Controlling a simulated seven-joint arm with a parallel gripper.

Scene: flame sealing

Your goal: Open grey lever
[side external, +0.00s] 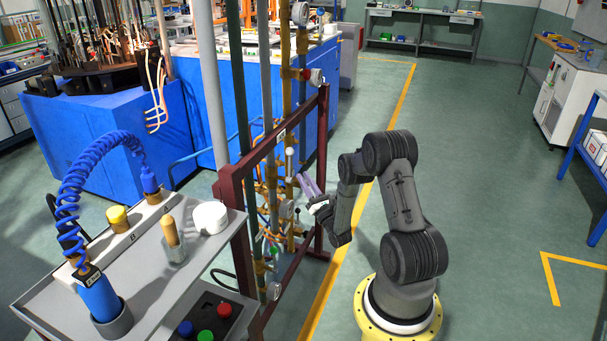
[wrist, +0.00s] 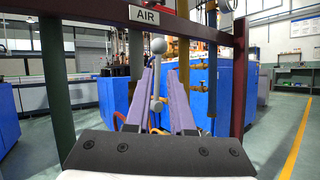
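The grey lever is a thin upright rod with a round ball knob (wrist: 158,46). In the wrist view it stands just beyond and between the tips of my gripper's two purple fingers. In the side view a small pale knob (side external: 290,152), likely the same lever, shows on the pipe frame near my gripper (side external: 309,186). In the wrist view my gripper (wrist: 161,72) is open, with a clear gap between its fingers and nothing held.
A dark red frame (side external: 318,150) carries vertical pipes, valves and gauges. An AIR label (wrist: 143,14) is on its top bar. A grey trolley (side external: 150,270) holds a blue torch (side external: 98,296) and a glass with a wooden-handled tool (side external: 171,240).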

